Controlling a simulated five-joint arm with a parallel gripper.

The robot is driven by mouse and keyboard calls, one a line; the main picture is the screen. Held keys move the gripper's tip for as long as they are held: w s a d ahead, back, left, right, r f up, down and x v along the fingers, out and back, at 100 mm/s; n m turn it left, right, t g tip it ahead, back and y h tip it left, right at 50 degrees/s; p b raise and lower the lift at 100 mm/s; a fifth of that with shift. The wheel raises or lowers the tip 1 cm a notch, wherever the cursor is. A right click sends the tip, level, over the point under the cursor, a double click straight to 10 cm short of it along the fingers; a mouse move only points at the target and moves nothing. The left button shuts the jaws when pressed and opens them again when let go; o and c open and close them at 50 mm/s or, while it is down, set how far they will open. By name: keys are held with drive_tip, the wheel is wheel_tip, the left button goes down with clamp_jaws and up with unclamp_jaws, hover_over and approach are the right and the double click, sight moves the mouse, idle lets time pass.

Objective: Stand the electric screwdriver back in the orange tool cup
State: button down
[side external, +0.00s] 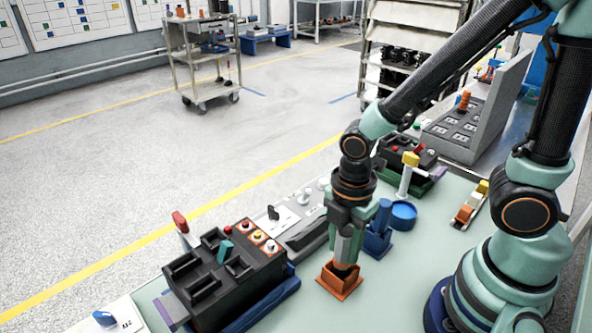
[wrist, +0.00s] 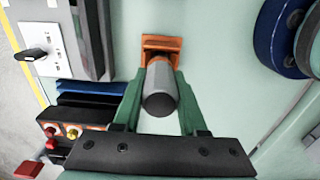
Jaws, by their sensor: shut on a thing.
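The orange tool cup (side external: 340,281) is directly below on the table. The screwdriver's lower end overlaps the cup's opening in the side view; how deep it sits is hidden. In the wrist view the green fingers of my gripper (wrist: 160,80) flank the screwdriver (wrist: 160,92), its dark round end facing the camera. The orange cup (wrist: 161,46) shows just beyond it.
A black breaker block (side external: 225,275) with a red lever stands left of the cup. A grey panel (side external: 300,220) lies behind it. A blue holder (side external: 378,238) and a round blue dish (side external: 403,214) are close right of my gripper. Bare table (side external: 400,285) lies to the right.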

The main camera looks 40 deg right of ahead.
drive_tip(key=shift+c, duration=1.9)
unclamp_jaws()
drive_tip(key=shift+f, duration=0.1)
wheel_tip(320, 180, up, 12)
drive_tip(key=shift+r, duration=0.1)
drive_tip(key=shift+w+d+r+m, duration=0.15)
drive_tip(key=shift+w+d+m, duration=0.1)
drive_tip(key=shift+m, duration=0.35)
drive_tip(key=w+d+r+m+t, duration=0.2)
drive_tip(key=d+m, duration=0.2)
drive_tip(key=m, duration=0.4)
drive_tip(key=w+d+r+m+t, duration=0.2)
drive_tip(key=d+r+m+t, duration=0.1)
drive_tip(key=m, duration=0.5)
drive_tip(key=shift+d+m+t, duration=0.3)
drive_tip(key=shift+d+m, duration=0.1)
drive_tip(key=shift+d, duration=0.1)
